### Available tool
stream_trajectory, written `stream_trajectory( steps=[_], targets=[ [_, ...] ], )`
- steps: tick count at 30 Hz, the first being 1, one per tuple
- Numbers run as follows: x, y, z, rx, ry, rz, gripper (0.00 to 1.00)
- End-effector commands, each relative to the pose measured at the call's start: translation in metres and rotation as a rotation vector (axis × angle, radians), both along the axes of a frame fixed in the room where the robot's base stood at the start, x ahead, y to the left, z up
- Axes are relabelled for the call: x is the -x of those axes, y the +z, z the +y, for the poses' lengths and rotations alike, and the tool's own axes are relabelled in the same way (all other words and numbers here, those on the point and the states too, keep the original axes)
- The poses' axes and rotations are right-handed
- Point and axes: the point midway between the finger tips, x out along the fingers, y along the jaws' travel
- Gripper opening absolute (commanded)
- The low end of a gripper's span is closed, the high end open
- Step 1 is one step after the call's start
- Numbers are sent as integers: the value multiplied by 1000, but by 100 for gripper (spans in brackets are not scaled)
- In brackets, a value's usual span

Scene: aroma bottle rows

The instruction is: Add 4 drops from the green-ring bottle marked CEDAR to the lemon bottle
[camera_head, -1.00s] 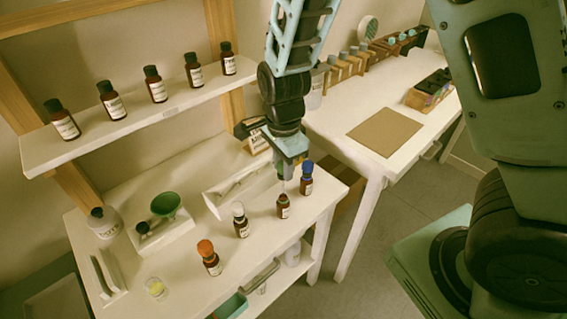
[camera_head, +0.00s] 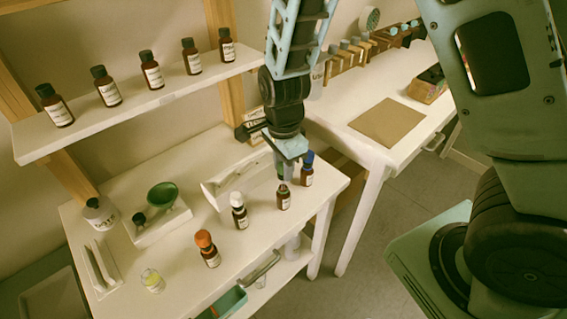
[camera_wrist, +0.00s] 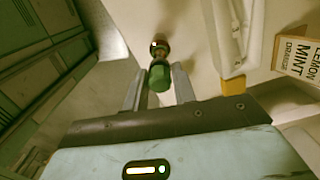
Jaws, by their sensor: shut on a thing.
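A small brown bottle (camera_head: 283,202) with a pale label stands upright on the lower table, between the white-topped and blue-topped bottles. My gripper (camera_head: 284,172) is right above it. In the wrist view the fingers are shut on a green dropper top (camera_wrist: 160,76), with the bottle (camera_wrist: 160,47) just beyond it. The green top sits at or very near the bottle's neck; whether it is seated I cannot tell. The label is too small to read as CEDAR. A small clear vessel (camera_head: 153,281) with yellow contents stands at the front left; I cannot confirm it as the lemon bottle.
White-topped (camera_head: 239,211), orange-topped (camera_head: 207,250) and blue-topped (camera_head: 307,169) bottles stand close by. A white tray (camera_head: 222,190) lies behind. A box reading LEMON MINT (camera_wrist: 299,55) shows in the wrist view. Several black-capped bottles line the shelf (camera_head: 170,97). A green bowl (camera_head: 162,196) stands left.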

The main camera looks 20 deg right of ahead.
Motion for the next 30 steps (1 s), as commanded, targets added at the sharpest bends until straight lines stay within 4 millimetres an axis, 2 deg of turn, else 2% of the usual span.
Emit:
stream_trajectory(
  steps=[30],
  targets=[
    [0, -36, 0, 0, 0, 0, 6]
  ],
)
